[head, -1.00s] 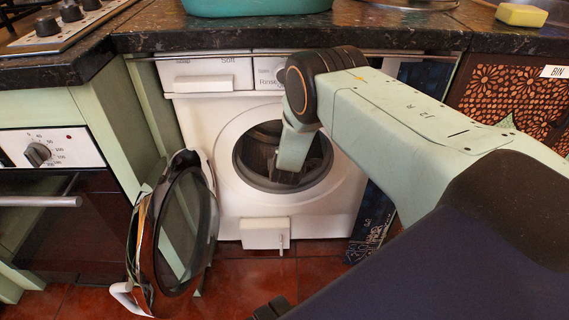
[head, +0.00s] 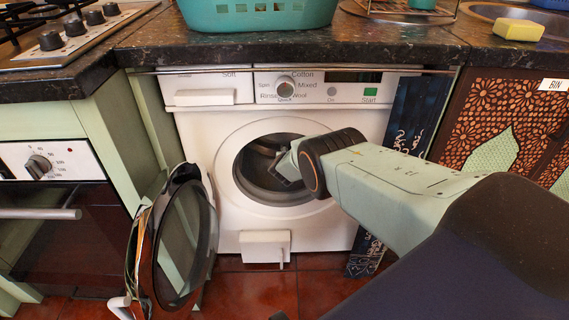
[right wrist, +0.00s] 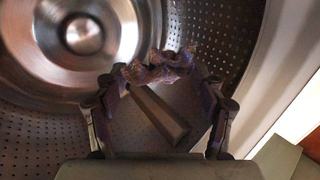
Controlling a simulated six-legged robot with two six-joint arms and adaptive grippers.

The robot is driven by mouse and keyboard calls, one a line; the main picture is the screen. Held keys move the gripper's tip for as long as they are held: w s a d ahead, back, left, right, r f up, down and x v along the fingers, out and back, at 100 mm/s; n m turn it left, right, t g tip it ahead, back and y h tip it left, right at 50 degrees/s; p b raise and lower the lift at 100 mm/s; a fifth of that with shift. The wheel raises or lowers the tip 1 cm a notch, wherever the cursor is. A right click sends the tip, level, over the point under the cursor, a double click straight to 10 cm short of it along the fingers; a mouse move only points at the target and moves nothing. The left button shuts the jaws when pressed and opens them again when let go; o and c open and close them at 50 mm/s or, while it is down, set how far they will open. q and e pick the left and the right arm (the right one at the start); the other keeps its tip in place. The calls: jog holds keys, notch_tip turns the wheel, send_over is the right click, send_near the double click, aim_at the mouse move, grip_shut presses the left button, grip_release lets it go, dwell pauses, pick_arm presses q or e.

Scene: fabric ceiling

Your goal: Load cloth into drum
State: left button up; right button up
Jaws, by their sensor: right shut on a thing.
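The front-loading washing machine (head: 348,225) is white, with its round door (head: 183,240) swung open to the left. My right arm reaches to the drum opening, and its gripper is mostly hidden inside in the head view. In the right wrist view the perforated metal drum (right wrist: 215,35) surrounds my right gripper (right wrist: 160,85). Its fingers are shut on a crumpled, purplish patterned cloth (right wrist: 165,65), held at the fingertips in front of the drum's back. A flat ridge lies behind it along the drum wall. My left gripper is not in view.
A dark countertop (head: 330,45) overhangs the machine and carries a teal basket (head: 258,14) and a yellow sponge (head: 518,30). An oven (head: 60,235) stands left, a patterned cabinet (head: 500,120) right. The open door stands over the red tiled floor (head: 255,293).

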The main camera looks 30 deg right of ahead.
jog(key=shift+w, duration=0.15)
jog(key=o, duration=0.8)
jog(key=shift+o, duration=0.2)
dwell(0.3)
jog(key=s+a+r+p, duration=0.2)
jog(key=s+a+p, duration=0.4)
jog(key=s+p, duration=0.4)
jog(key=s+a+r+p, duration=0.3)
jog(key=s+a+p, duration=0.3)
jog(key=s+p, duration=0.4)
jog(key=p, duration=0.3)
jog(key=shift+s+a+p, duration=0.3)
dwell(0.9)
